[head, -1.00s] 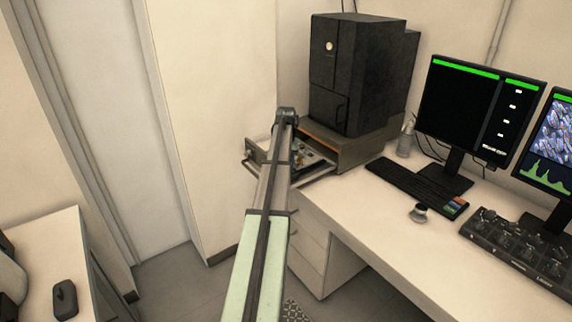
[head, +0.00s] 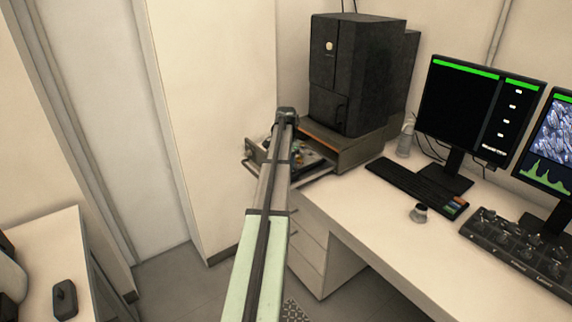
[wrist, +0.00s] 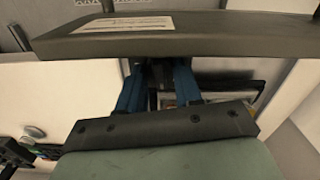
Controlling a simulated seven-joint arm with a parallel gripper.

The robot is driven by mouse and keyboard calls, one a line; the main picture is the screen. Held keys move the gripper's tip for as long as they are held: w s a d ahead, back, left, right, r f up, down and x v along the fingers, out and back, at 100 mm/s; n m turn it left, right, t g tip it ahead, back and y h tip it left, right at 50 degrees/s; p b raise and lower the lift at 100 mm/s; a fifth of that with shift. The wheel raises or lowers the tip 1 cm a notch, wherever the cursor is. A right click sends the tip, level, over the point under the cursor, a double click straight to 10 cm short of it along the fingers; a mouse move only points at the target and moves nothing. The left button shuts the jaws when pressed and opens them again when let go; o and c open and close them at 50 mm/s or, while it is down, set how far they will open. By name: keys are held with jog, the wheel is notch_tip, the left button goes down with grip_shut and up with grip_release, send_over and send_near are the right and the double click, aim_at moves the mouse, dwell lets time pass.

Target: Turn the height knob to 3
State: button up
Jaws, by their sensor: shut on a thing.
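The black microscope (head: 358,75) stands on a grey base at the back of the desk. An open drawer (head: 250,168) with small parts inside sticks out of the base, below and left of the microscope. My arm reaches over this drawer and hides much of it in the head view. In the wrist view the blue fingers of my gripper (wrist: 158,98) point down into the drawer and are close together. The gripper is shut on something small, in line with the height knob. The knob itself and its mark are hidden by the fingers and the dark gripper body.
Right of the drawer are a keyboard (head: 412,185), a small round item (head: 419,213), a bottle (head: 405,140), a monitor (head: 470,110) and a control panel (head: 520,248). The desk front is clear. A side table (head: 45,235) stands at the lower left.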

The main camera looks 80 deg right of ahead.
jog(key=shift+m, duration=0.9)
jog(key=o, duration=0.8)
jog(key=shift+c, duration=0.2)
notch_tip(320, 180, up, 14)
dwell(0.4)
